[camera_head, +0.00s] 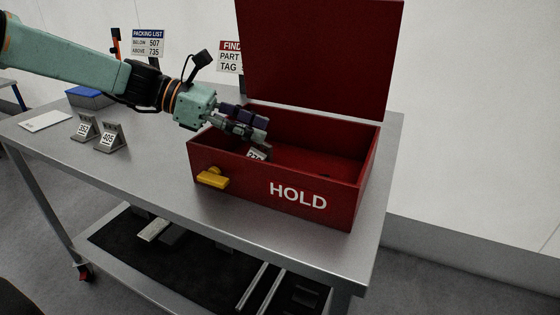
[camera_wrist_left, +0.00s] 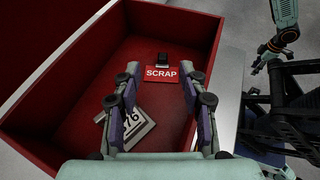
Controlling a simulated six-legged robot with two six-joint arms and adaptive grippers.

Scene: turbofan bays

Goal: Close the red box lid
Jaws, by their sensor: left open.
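The red box (camera_head: 275,191) marked HOLD sits on the grey table. Its red lid (camera_head: 320,55) stands open, raised steeply above the rear edge. A yellow latch or handle (camera_head: 212,178) is on the front wall. My left gripper (camera_head: 262,130) is over the left part of the open box. In the left wrist view its open fingers (camera_wrist_left: 158,88) point into the box (camera_wrist_left: 205,45), with nothing held between them. A numbered white tag (camera_wrist_left: 135,128) lies in the box below the fingers, partly hidden. My right gripper (camera_wrist_left: 262,62) shows small beyond the box; its jaws are unclear.
A red SCRAP label (camera_wrist_left: 175,75) with a black clip lies inside the box. Numbered grey tags (camera_head: 109,138), a white sheet (camera_head: 46,121) and a blue box (camera_head: 90,97) are on the table's left. A PACKING LIST sign (camera_head: 147,43) stands behind. The table front is clear.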

